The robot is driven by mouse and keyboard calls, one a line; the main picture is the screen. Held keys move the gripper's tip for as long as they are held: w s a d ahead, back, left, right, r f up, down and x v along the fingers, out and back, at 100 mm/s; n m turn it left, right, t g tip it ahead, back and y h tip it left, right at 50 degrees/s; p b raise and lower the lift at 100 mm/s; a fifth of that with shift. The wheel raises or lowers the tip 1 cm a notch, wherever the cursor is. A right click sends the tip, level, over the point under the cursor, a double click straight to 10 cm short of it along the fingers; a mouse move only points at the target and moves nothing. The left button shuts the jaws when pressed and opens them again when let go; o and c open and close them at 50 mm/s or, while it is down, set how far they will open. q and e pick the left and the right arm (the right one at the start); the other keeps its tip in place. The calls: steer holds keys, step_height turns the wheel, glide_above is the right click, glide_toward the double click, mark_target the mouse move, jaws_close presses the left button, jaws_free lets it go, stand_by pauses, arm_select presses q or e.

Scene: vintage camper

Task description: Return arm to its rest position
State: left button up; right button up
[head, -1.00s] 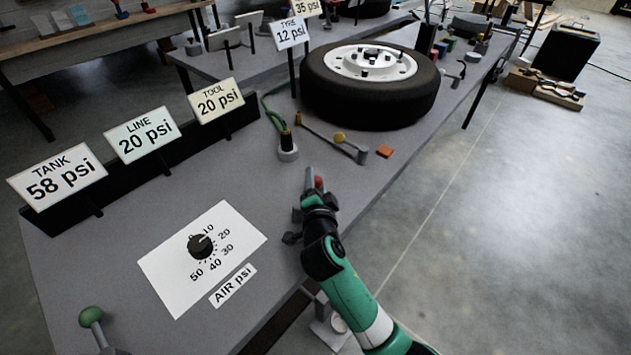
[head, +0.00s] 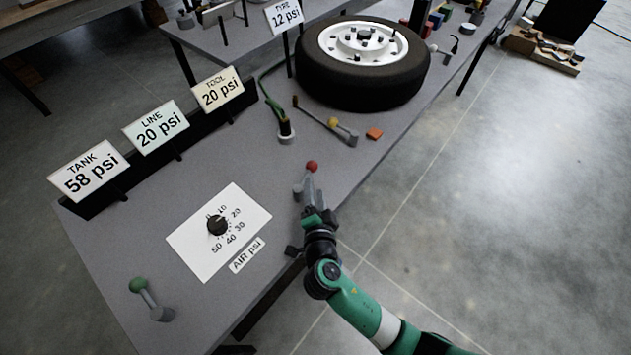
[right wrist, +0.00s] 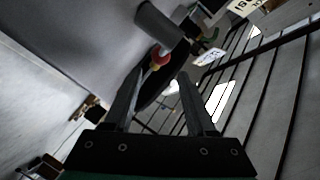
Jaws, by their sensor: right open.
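My right arm comes in from the lower right of the head view. Its gripper (head: 309,188) is over the near right edge of the grey bench (head: 215,165), just below a red-knobbed lever (head: 312,167). In the right wrist view the two fingers (right wrist: 163,75) stand apart with nothing clearly held between them. A red and yellow round thing (right wrist: 160,58) shows beyond the fingertips, with a grey cylinder (right wrist: 160,28) near it. I cannot tell whether the fingers touch the lever. My left gripper is not in view.
A dial (head: 217,225) on a white plate and a green-knobbed lever (head: 138,285) are on the left. Signs for TANK (head: 88,171), LINE (head: 156,127) and TOOL (head: 217,90) line the back. A tire (head: 362,92) lies farther off. Open floor is to the right.

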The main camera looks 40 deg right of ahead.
steer(key=shift+p+v, duration=0.6)
steer(key=shift+v, duration=0.2)
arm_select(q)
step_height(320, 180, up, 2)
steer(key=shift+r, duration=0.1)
arm_select(e)
steer(key=shift+f, duration=0.1)
